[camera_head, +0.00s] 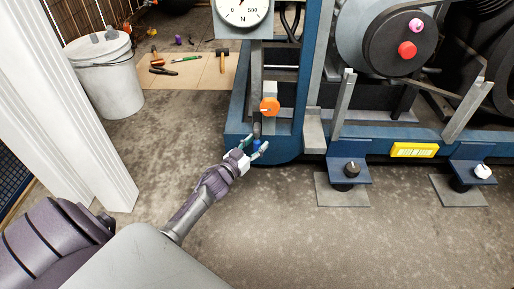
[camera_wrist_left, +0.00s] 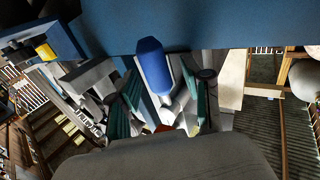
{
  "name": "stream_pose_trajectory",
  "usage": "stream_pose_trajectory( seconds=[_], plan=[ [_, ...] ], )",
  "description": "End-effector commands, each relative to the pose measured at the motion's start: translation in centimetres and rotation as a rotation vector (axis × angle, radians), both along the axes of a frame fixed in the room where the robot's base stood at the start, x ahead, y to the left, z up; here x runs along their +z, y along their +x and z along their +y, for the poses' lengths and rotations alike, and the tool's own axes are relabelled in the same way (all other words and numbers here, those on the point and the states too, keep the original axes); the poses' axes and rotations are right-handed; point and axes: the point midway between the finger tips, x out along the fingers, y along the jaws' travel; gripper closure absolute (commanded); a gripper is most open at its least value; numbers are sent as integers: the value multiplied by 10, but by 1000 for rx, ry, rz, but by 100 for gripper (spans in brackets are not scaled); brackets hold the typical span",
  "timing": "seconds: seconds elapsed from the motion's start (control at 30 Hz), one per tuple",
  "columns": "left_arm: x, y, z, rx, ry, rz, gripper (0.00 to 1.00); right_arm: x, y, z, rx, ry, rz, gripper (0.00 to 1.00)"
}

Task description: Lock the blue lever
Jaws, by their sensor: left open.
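The blue lever (camera_wrist_left: 152,66) shows in the left wrist view as a rounded blue handle, near the middle and between the finger lines. In the head view it is a small dark blue piece (camera_head: 257,144) at the foot of the machine's left end. My left gripper (camera_head: 257,151) is open around it, with one finger on each side. In the left wrist view the green-padded fingers (camera_wrist_left: 165,110) stand apart, left and right of the handle. I cannot tell whether either finger touches it. My right gripper is not in view.
The blue compressor frame (camera_head: 235,127) rises just beyond the gripper. An orange knob (camera_head: 269,106) and a gauge (camera_head: 243,10) sit above. A white bucket (camera_head: 107,82) and white column (camera_head: 72,110) stand left. The floor at front right is clear.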

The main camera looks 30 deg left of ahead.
Motion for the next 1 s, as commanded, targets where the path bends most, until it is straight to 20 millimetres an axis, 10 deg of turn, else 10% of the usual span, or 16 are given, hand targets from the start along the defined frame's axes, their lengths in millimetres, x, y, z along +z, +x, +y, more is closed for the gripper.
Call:
stream_pose_trajectory(
  seconds=[0.37,0.7,1.0],
  plan=[
    [1,8,-1,0,0,0,50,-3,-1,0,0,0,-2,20],
    [1,7,-1,0,0,0,100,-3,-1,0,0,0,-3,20],
    [1,7,-1,0,-1,-1,100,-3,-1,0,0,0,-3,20]
  ],
)
